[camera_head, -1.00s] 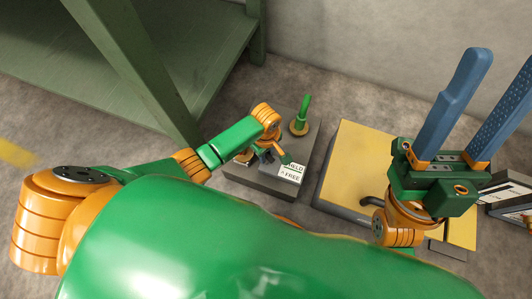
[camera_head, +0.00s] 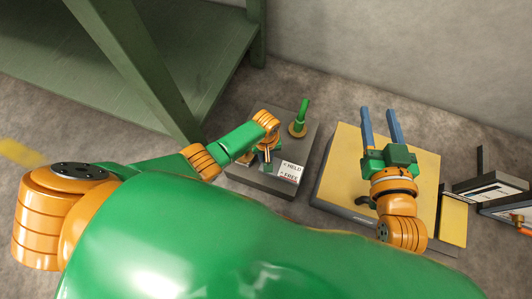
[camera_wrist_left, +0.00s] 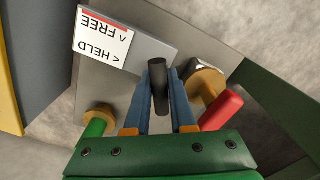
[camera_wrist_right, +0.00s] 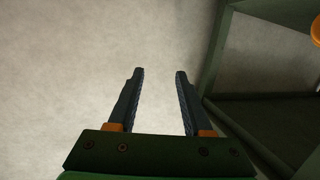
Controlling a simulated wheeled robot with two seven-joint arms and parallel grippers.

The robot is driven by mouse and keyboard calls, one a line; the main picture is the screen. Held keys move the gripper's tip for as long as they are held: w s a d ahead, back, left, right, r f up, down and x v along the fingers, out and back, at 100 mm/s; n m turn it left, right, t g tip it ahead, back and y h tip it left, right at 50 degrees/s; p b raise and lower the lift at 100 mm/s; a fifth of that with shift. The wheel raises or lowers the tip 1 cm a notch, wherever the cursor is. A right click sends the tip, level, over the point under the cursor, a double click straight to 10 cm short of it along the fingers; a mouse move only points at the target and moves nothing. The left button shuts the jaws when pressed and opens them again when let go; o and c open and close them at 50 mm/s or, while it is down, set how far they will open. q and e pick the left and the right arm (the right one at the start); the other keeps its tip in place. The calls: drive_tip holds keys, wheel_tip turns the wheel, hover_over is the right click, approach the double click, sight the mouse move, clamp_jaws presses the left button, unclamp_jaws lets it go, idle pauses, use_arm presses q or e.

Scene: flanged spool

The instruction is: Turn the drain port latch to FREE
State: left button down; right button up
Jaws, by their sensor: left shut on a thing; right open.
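A grey block (camera_head: 243,178) on the floor carries a white label (camera_head: 290,172) with HELD and FREE and arrows. The label shows upside down in the left wrist view (camera_wrist_left: 102,40). My left gripper (camera_head: 267,158) is over the block, left of the label. In the left wrist view my left gripper (camera_wrist_left: 160,64) is shut on a black cylindrical handle (camera_wrist_left: 160,92), seemingly the latch. The handle's base is mostly hidden by the fingers, so its setting is hard to read. My right gripper (camera_head: 380,109) is open and empty above a yellow-topped box; it also shows open in the right wrist view (camera_wrist_right: 158,72).
A green upright handle (camera_head: 304,110) on a brass base stands at the block's back. A red handle (camera_wrist_left: 222,110) and a brass disc (camera_wrist_left: 208,82) are close beside my left fingers. The yellow-topped box (camera_head: 338,165) stands right; a green metal frame (camera_head: 130,65) stands left.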

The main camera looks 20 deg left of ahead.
use_arm(q)
drive_tip(key=m+p, duration=0.1)
drive_tip(key=m, duration=0.5)
drive_tip(key=shift+m, duration=2.6)
use_arm(e)
drive_tip(key=s+d+f+g+h, duration=0.2)
drive_tip(key=s+f+g, duration=0.5)
drive_tip(key=f, duration=0.3)
drive_tip(key=shift+d+f+m, duration=0.3)
drive_tip(key=shift+d+f, duration=0.05)
drive_tip(key=shift+d, duration=0.05)
use_arm(q)
drive_tip(key=shift+p, duration=0.3)
use_arm(e)
drive_tip(key=shift+s+f+g, duration=0.1)
drive_tip(key=shift+g, duration=0.2)
use_arm(q)
drive_tip(key=c, duration=0.8)
unclamp_jaws()
drive_tip(key=shift+o, duration=0.2)
